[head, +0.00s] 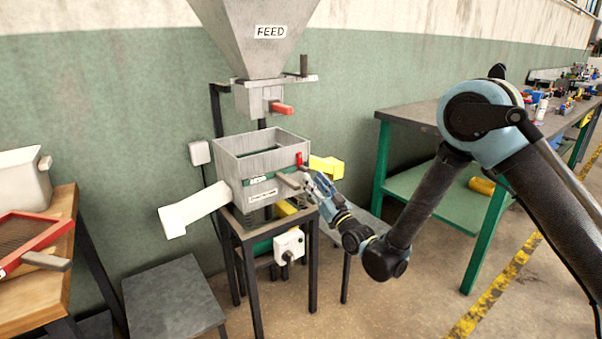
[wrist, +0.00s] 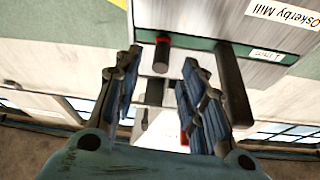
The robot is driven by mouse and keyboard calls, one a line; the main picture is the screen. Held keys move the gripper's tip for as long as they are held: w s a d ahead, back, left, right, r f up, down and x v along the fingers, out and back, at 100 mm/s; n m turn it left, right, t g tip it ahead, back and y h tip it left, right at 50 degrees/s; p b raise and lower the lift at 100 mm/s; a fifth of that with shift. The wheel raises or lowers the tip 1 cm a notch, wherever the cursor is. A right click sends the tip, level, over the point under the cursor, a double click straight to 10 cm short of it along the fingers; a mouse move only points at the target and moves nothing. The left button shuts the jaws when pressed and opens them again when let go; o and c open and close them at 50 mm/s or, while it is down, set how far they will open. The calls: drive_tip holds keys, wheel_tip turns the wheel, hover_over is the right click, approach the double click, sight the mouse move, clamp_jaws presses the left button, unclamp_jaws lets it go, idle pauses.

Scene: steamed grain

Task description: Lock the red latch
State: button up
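The red latch (head: 299,160) is a small upright red piece at the right front corner of the grey sieve box (head: 262,163). My gripper (head: 310,180) is at that corner, just below and right of the latch. In the wrist view my gripper (wrist: 166,100) is open, its two fingers apart with nothing clamped between them. A dark post with a red end (wrist: 162,40) lies beyond the fingertips. A small red patch (wrist: 184,138) shows low between the fingers. I cannot tell which of these red parts is the latch. The fingers partly hide the box's side.
A dark grey handle (wrist: 232,85) sticks out close to the right finger in the wrist view. The feed hopper (head: 257,35) with a red lever (head: 282,108) hangs above. A yellow chute (head: 327,167) lies behind my gripper, a white chute (head: 193,208) at left.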

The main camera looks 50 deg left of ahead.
sight(306, 170)
drive_tip(key=shift+x, duration=2.95)
